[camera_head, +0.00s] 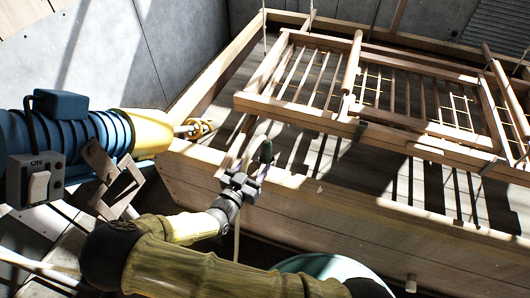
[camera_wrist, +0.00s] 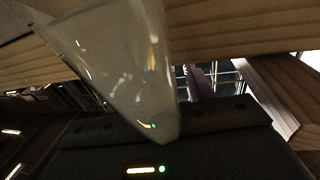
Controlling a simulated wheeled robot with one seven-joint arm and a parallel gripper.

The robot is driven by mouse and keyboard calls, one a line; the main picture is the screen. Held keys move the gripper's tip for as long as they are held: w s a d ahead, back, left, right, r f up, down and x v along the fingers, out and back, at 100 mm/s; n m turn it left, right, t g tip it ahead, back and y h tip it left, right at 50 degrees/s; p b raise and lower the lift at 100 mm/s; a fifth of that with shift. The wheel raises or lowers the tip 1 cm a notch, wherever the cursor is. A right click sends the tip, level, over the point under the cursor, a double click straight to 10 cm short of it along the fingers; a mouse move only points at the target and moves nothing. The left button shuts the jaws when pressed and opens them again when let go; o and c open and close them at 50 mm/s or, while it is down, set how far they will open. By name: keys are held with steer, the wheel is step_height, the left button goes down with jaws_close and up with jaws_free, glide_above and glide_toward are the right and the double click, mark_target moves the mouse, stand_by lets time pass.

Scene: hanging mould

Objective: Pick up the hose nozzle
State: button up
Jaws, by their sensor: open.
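A yellow tapered nozzle (camera_head: 146,132) sits at the end of a thick blue ribbed hose (camera_head: 88,137) at the left of the head view. Its narrow tip points right, by a small yellow coiled piece at the wooden frame's near left corner. My gripper (camera_head: 262,160) is open, right of the nozzle tip and apart from it, over the frame's near edge. The gap between its fingers is small in this view, and I see nothing held there. In the wrist view a shiny grey cone-like shape (camera_wrist: 125,65) fills the upper middle; I cannot tell what it is.
A large wooden box frame (camera_head: 330,225) takes up the right side, with a slatted wooden mould (camera_head: 350,118) hanging over it. A grey switch box (camera_head: 36,180) marked ON is by the hose. Crossed wooden slats (camera_head: 112,180) are below the nozzle. Grey wall panels stand behind.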

mark_target(265, 154)
steer(key=shift+x, duration=1)
steer(key=shift+a+f, duration=0.1)
steer(key=shift+a, duration=0.2)
steer(key=shift+w+d, duration=0.2)
steer(key=shift+d, duration=0.05)
steer(key=p+x, duration=0.1)
steer(key=x, duration=0.3)
steer(key=shift+d, duration=0.35)
steer(key=shift+w+d, duration=0.1)
steer(key=shift+w, duration=0.35)
steer(key=shift+c, duration=0.2)
